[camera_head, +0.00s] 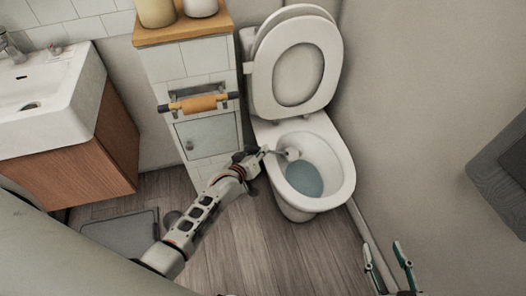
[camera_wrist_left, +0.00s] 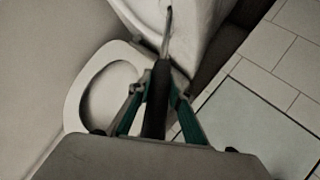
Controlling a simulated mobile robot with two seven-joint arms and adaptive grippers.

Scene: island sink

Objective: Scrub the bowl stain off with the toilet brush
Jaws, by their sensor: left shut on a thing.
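The white toilet (camera_head: 330,165) stands at the middle right in the head view, with its lid and seat raised. Grey-blue water (camera_head: 304,179) lies in the bowl; I cannot make out a separate stain. My left gripper (camera_head: 260,156) is at the bowl's left rim, shut on the toilet brush (camera_head: 292,154), whose pale head is inside the bowl near its back left wall. In the left wrist view the dark brush handle (camera_wrist_left: 157,98) runs between the green fingers. My right gripper (camera_head: 389,262) is low at the right, with its two fingers apart and empty.
A sink (camera_head: 45,100) on a wooden unit is at far left. A grey scale-like slab (camera_head: 122,236) lies on the floor. A wall closes the right.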

